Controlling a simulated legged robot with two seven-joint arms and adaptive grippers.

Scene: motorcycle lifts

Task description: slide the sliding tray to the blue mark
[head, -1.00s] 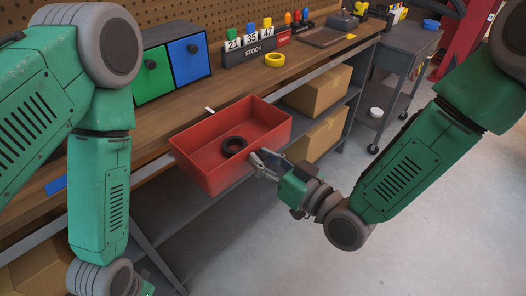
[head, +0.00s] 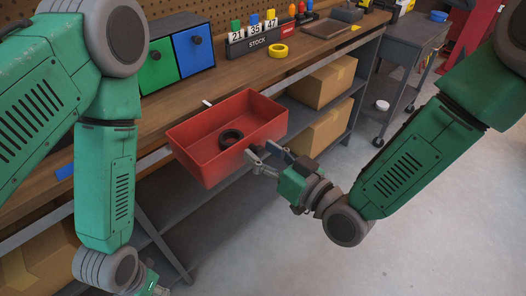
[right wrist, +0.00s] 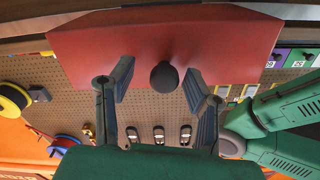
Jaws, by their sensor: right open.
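The sliding tray (head: 190,165) is a red open box at the bench front, with a black ring (head: 230,138) inside. A small white pointer (head: 207,103) shows at its back edge. The blue mark (head: 65,172) lies on the bench's front edge, well left of the tray. My right gripper (head: 260,152) is open at the tray's right front. In the right wrist view, the red tray face (right wrist: 100,48) has a black round knob (right wrist: 164,76) between the spread fingers, apart from both.
Green and blue drawers (head: 178,58), a stock number holder (head: 262,40) and yellow tape (head: 278,50) stand on the bench behind. Cardboard boxes (head: 322,82) fill the shelf below right. A grey cart (head: 415,50) stands farther right. The floor in front is clear.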

